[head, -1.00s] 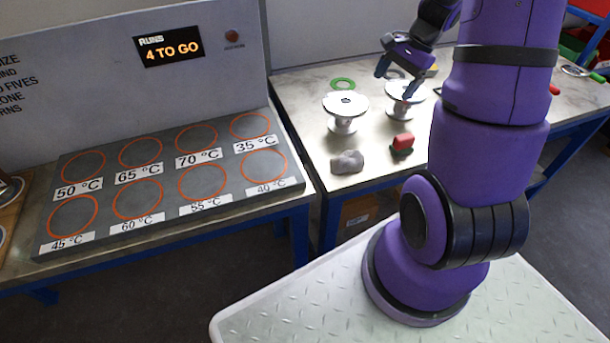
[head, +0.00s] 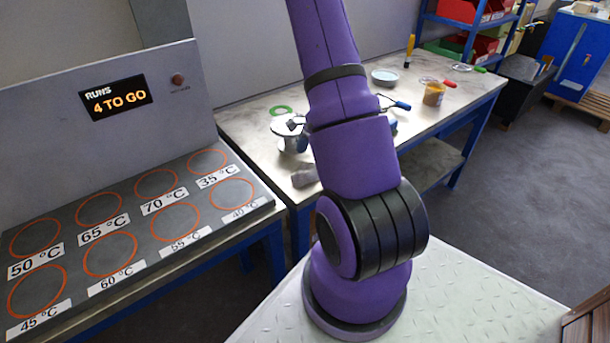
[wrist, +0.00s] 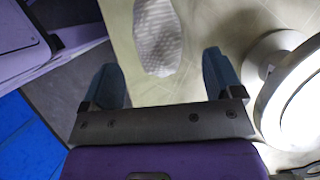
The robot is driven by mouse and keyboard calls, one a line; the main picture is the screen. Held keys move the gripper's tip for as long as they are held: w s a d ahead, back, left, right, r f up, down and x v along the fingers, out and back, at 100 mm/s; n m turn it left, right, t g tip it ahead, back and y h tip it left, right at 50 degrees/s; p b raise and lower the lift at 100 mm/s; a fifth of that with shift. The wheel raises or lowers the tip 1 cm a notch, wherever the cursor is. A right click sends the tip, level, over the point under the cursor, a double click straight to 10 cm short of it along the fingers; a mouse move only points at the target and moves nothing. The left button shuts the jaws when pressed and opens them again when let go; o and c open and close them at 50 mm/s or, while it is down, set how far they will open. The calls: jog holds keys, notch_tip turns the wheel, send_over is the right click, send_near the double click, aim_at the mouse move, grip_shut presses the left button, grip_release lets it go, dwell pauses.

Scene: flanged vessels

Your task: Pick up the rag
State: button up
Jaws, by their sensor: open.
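The rag (head: 305,172) is a grey crumpled lump on the workbench in the head view, partly hidden behind my arm. In the wrist view the rag (wrist: 158,38) is a pale grey, textured strip at the top centre, running out of the frame. My gripper (wrist: 162,78) is open and empty. Its two blue fingers stand apart, and the rag lies beyond them, roughly in line with the gap. My arm hides most of the gripper in the head view.
A green ring (head: 281,110) lies farther back. The heating plate (head: 140,215) with orange circles is at the left.

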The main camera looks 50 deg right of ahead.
aim_at(307, 169)
jog(key=shift+x, duration=2.65)
jog(key=shift+s, duration=0.15)
jog(key=c, duration=1)
